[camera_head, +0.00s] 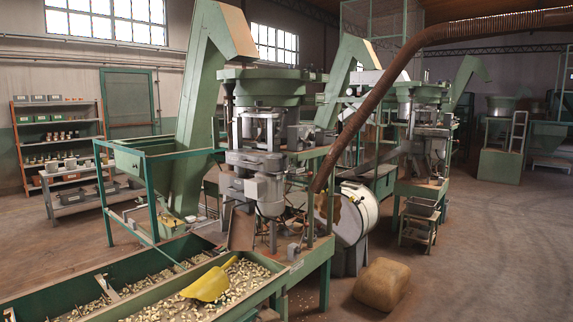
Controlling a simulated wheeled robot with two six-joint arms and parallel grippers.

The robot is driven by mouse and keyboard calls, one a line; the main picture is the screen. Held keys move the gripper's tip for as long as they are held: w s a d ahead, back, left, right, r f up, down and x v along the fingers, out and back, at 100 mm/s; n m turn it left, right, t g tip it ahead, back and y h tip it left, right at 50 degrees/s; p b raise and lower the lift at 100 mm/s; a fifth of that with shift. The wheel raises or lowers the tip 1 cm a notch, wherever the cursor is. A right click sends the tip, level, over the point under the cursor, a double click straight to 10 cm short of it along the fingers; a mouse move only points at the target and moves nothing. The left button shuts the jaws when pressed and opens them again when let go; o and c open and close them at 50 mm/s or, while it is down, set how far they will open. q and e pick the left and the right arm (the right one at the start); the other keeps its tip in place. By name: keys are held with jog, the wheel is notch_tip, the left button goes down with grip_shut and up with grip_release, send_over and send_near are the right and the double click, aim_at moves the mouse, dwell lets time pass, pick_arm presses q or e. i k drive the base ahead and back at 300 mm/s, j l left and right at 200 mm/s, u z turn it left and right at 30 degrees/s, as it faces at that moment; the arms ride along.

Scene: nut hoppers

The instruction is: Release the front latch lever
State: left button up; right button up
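The green and grey nut machine (262,150) stands in the middle of the head view, with a green bowl (268,88) on top and grey metal parts below. I cannot make out a front latch lever for certain among its small parts. Neither of my grippers can be made out in this view.
A green trough (110,285) of nuts fills the lower left, with a yellow scoop (210,284) in it. A sack (381,284) lies on the floor to the right. A shelf rack (60,145) stands at the left wall. The floor at the right is open.

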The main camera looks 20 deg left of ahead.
aim_at(284, 156)
jog(key=i+j+z, duration=0.15)
jog(key=i, duration=0.35)
jog(key=i+j+z, duration=0.1)
jog(key=i+j, duration=0.2)
jog(key=i, duration=0.2)
jog(key=i+j+z, duration=0.15)
jog(key=i+j, duration=0.15)
jog(key=i, duration=0.2)
jog(key=i+j+z, duration=0.1)
jog(key=i+j, duration=0.2)
jog(key=i, duration=0.15)
